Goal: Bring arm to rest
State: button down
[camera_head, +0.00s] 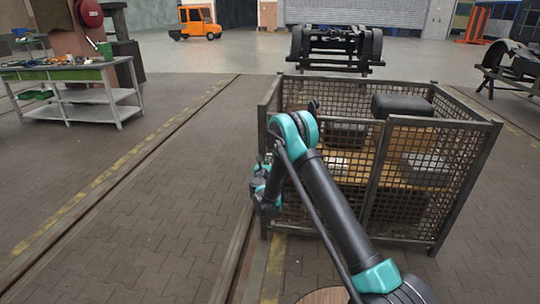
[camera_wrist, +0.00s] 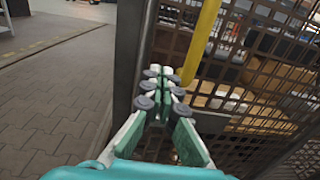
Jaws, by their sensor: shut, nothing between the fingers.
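My arm reaches forward in the head view, in front of a mesh-sided cage (camera_head: 480,190). Its wrist end hangs low at the cage's front left corner, and the fingertips are hard to make out there. In the wrist view my gripper (camera_wrist: 162,78) has its two teal and white fingers together, with nothing seen between them.
A workbench (camera_head: 75,75) with tools stands at the left. A bogie frame (camera_head: 335,48) is behind the cage, and an orange vehicle (camera_head: 195,21) is far back. Paved floor left of the cage is clear.

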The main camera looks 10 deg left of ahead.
jog(key=s+d+r+n+g+y, duration=0.1)
jog(key=s+d+r+n+y, duration=0.2)
jog(key=r+n, duration=0.4)
jog(key=s+d+r+n+g+y, duration=0.1)
jog(key=s+d+r+n+y, duration=0.15)
jog(key=s+r+n, duration=0.35)
jog(key=s+d+r+n+y, duration=0.2)
jog(key=s+r+n+y, duration=0.1)
jog(key=r+n, duration=0.5)
jog(key=s+d+f+n+g+h, duration=0.2)
jog(key=s+d+f+n+g, duration=0.2)
jog(key=s+d, duration=0.4)
jog(key=s+d+f+n+g+h, duration=0.3)
jog(key=s+d+f+n, duration=0.3)
jog(key=s, duration=1.2)
jog(key=s+d+f+n+g+h, duration=0.2)
jog(key=s+d+f+n+g, duration=0.2)
jog(key=s+d, duration=0.8)
jog(key=shift+s+f+n+g, duration=0.4)
jog(key=shift+s+f+n, duration=0.25)
jog(key=shift+s+n, duration=0.35)
